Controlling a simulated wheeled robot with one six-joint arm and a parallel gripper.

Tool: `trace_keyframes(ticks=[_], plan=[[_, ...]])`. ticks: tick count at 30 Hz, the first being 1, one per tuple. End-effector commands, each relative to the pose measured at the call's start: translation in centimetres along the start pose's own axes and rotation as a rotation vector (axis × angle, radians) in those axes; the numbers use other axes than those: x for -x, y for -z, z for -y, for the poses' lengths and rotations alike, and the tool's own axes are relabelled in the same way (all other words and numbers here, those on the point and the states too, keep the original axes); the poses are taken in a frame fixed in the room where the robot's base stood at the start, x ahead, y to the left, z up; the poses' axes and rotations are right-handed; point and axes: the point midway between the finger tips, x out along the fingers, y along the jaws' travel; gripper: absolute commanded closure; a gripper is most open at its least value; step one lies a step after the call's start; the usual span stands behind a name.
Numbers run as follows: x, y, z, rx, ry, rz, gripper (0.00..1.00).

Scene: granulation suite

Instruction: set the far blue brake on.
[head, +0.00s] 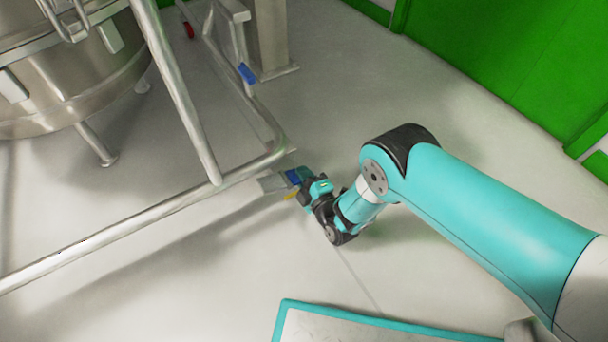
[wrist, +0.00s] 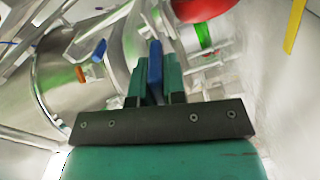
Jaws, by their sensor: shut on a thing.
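My gripper (head: 303,178) is low over the floor at the near corner of a tubular metal frame, shut on a blue brake (head: 293,177). In the wrist view the two green fingers of my gripper (wrist: 154,76) stand on either side of this upright blue brake (wrist: 155,62). A second blue brake (head: 246,73) is farther back on the frame in the head view, apart from my gripper. Another blue piece (wrist: 99,50) shows left of the fingers in the wrist view. The lower part of the gripped brake is hidden by my gripper.
The tubular frame (head: 110,238) runs across the left, with a steel vessel (head: 62,85) behind it. A yellow piece (head: 291,195) is beside my gripper. A teal-edged panel (head: 370,325) is at the front. Floor on the right is clear.

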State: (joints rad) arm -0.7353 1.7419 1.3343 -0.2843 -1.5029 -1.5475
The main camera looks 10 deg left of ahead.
Motion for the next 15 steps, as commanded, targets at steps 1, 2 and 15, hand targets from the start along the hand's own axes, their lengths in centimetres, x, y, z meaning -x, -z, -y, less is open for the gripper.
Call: trace_keyframes(ticks=[1,2,15], plan=[[-0.04,0.12,0.13,-0.012,0.002,-0.002,1.00],[-0.04,0.12,0.13,-0.015,0.002,-0.002,1.00],[-0.07,0.09,0.14,-0.019,0.003,-0.002,0.65]])
